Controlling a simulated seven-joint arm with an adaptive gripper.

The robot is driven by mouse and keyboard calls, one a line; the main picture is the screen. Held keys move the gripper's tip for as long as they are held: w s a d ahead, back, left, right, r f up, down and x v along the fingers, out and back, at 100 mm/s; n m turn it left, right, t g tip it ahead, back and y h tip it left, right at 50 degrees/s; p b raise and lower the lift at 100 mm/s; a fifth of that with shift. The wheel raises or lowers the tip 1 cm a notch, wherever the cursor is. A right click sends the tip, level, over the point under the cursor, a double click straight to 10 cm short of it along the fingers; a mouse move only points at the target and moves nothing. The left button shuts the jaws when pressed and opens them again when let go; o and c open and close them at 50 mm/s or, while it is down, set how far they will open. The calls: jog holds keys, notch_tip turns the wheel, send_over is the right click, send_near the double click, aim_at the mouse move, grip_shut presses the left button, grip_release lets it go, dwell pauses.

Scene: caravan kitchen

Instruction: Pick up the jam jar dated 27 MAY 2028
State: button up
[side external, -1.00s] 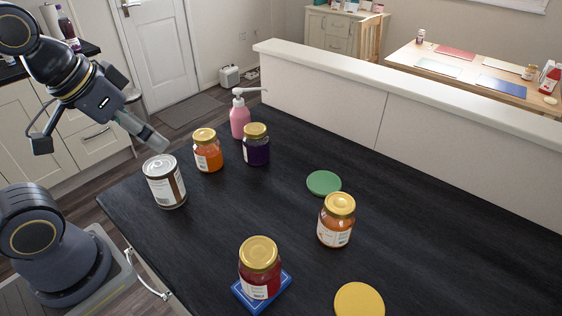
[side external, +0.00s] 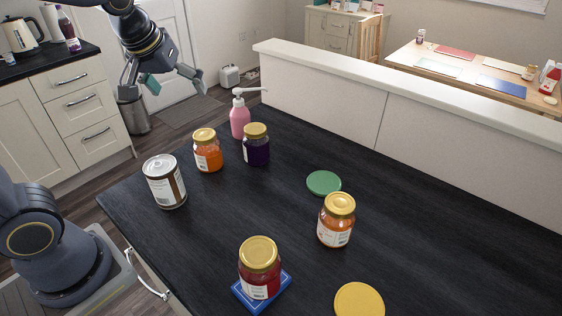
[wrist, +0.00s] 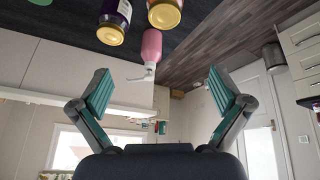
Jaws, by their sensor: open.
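Several jam jars with gold lids stand on the dark counter. An orange jar (side external: 208,155) and a dark purple jar (side external: 256,149) stand side by side at the back left. An amber jar (side external: 336,227) stands near the middle. A red jar (side external: 260,275) stands on a blue coaster (side external: 278,298) at the front. Labels show, but their dates are too small to read. My gripper (side external: 172,84) is open and empty, raised behind the counter's far left end. In the wrist view, the purple jar (wrist: 118,12) and orange jar (wrist: 165,8) are beyond the open fingers (wrist: 163,92).
A tin can (side external: 164,183) stands at the counter's left edge. A pink pump bottle (side external: 240,121) stands close behind the orange and purple jars. A green disc (side external: 323,183) and a yellow disc (side external: 359,301) lie flat. A low white wall (side external: 400,120) borders the far side.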

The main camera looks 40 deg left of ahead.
aim_at(204, 134)
jog(key=shift+g, duration=0.6)
jog(key=x, duration=1.4)
jog(key=shift+w+f, duration=0.15)
jog(key=x, duration=0.5)
jog(key=shift+a+f, duration=0.1)
jog(key=shift+f, duration=0.25)
jog(key=c, duration=1.5)
jog(key=shift+r, duration=0.1)
jog(key=shift+c, duration=0.3)
